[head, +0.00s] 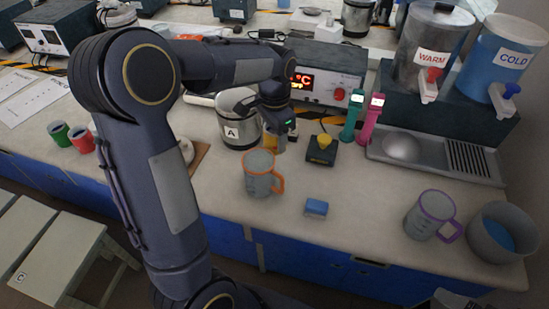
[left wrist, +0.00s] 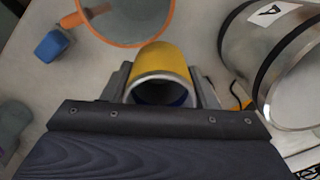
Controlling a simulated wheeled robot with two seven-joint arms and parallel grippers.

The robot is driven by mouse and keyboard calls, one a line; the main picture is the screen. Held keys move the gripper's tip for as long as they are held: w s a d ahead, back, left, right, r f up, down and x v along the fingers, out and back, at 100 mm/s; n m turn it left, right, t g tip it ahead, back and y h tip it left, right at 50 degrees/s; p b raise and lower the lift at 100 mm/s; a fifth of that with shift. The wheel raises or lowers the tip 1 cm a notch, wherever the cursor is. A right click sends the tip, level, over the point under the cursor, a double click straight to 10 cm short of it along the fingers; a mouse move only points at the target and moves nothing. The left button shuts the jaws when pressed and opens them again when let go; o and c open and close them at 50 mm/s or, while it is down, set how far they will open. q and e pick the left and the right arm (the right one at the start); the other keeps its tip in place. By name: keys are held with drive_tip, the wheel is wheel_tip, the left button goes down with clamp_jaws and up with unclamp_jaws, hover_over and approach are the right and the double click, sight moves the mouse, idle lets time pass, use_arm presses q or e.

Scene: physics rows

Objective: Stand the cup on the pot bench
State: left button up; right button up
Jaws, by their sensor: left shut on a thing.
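My left gripper (head: 275,142) is shut on a yellow cup. In the left wrist view the yellow cup (left wrist: 165,62) lies between the two fingers (left wrist: 163,88), with its pale rim and dark bluish opening towards the camera. In the head view the gripper hides most of the cup. The steel pot marked A (head: 238,130) stands on the pale bench top (head: 350,220), just left of the gripper. The pot also shows at the right in the left wrist view (left wrist: 270,55). I cannot tell whether the cup touches the bench. My right gripper is not in view.
A grey jug with orange rim and handle (head: 259,178) stands in front of the gripper. A blue block (head: 316,207) and a black box with a yellow knob (head: 321,150) are to the right. Green (head: 59,134) and red (head: 82,141) cups stand far left. Bench space around the blue block is clear.

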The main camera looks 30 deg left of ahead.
use_arm(q)
wheel_tip(320, 180, down, 8)
idle(0.4)
drive_tip(key=shift+b, duration=0.3)
drive_tip(key=o, duration=1.1)
drive_tip(key=shift+f, duration=0.1)
drive_tip(key=shift+c, duration=0.2)
